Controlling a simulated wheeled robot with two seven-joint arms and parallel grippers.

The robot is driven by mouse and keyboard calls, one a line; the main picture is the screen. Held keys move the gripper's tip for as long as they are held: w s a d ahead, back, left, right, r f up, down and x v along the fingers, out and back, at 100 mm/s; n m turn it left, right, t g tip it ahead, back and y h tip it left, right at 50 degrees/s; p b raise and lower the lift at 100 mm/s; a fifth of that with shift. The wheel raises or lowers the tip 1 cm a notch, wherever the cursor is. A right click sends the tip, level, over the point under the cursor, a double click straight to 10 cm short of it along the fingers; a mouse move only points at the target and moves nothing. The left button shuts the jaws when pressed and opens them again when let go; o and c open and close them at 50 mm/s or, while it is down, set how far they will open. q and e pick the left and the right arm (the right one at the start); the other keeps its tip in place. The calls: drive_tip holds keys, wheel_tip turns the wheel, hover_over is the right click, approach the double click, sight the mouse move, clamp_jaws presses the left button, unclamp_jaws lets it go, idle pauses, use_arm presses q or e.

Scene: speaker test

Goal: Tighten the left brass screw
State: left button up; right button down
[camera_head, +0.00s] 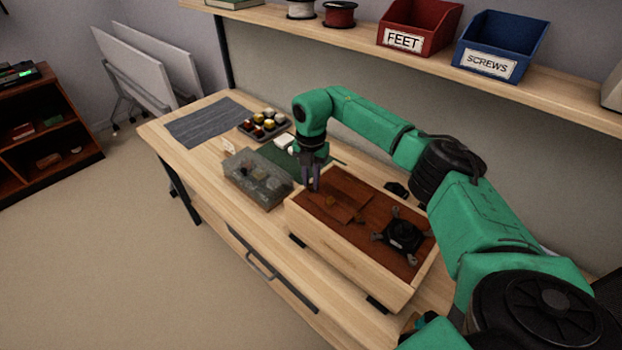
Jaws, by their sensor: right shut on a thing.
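A pale wooden speaker box (340,256) lies on the bench with its red-brown inside or panel (382,258) facing up. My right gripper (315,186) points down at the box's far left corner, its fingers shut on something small. That thing is mostly hidden between the fingertips; its place fits the left brass screw, but I cannot make out its head. A small brownish piece (331,201) lies just right of the fingertips. A black round part with several legs (403,235) sits in the right half of the box. My left gripper is not in view.
A grey see-through bin (257,180) stands left of the box. Behind it are a dark tray of small parts (264,125) and a grey mat (210,122). A shelf above holds a red FEET bin (418,27) and a blue SCREWS bin (500,46).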

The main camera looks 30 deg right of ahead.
sight(311, 184)
drive_tip(key=shift+w+r, duration=0.15)
drive_tip(key=shift+r, duration=0.1)
drive_tip(key=c, duration=1)
unclamp_jaws()
drive_tip(key=shift+o, duration=1)
drive_tip(key=shift+f, duration=0.15)
drive_tip(key=shift+r+b, duration=0.3)
drive_tip(key=shift+r, duration=0.2)
wheel_tip(311, 184, up, 14)
drive_tip(key=b, duration=0.2)
drive_tip(key=shift+f+b, duration=0.2)
drive_tip(key=shift+b, duration=0.2)
